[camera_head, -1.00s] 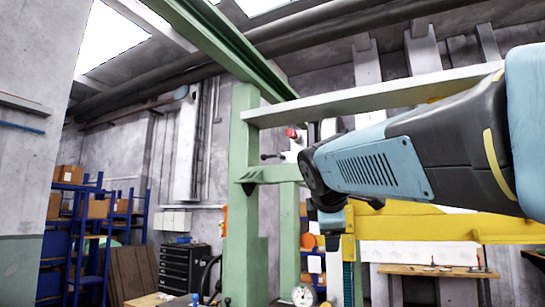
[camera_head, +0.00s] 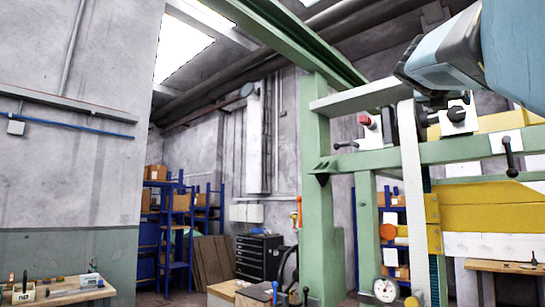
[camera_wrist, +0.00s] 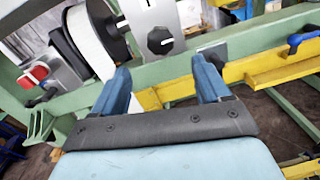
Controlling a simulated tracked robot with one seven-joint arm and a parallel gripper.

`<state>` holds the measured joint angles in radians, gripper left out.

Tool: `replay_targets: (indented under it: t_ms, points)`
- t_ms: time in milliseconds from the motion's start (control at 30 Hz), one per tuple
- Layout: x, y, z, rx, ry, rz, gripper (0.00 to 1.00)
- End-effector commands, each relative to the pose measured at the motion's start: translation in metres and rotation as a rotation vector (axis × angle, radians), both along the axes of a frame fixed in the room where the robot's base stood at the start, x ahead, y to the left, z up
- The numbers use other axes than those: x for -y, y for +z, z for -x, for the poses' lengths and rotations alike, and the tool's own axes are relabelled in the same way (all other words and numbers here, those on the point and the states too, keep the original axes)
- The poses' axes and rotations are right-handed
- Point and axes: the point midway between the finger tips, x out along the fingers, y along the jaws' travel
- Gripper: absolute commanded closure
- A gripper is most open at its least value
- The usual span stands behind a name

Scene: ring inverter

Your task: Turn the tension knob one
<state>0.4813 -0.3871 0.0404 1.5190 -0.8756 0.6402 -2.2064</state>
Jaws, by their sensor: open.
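My gripper (camera_wrist: 160,88) shows in the wrist view with its two blue fingers apart and nothing between them. A black knob (camera_wrist: 160,41) on a light grey plate sits beyond and above the gap between the fingers, apart from them. In the head view a black knob (camera_head: 457,114) sits on a pale plate above the green crossbeam. I cannot tell for certain which knob is tension knob one. My arm reaches in from the upper right of the head view, and the fingers are not clear there.
A white belt runs over a black wheel (camera_wrist: 97,34) left of the knob. A red button (camera_wrist: 38,73) sits farther left. A green beam (camera_head: 440,152) with black levers (camera_head: 509,157) crosses below. A gauge (camera_head: 386,289) stands low. Blue shelves (camera_head: 180,230) stand behind at left.

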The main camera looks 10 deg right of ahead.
Motion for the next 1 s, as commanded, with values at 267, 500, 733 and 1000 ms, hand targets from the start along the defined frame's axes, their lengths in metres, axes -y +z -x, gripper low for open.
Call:
replay_targets:
  t_ms: [267, 500, 733, 1000]
  points:
    - [0.04, -0.001, -0.031, 0.0, -0.001, -0.004, 0.24]
    - [0.071, -0.001, -0.054, 0.001, -0.001, -0.004, 0.24]
    - [0.087, 0.0, -0.066, 0.002, 0.0, -0.003, 0.24]
    - [0.09, 0.0, -0.068, 0.002, 0.0, -0.003, 0.24]
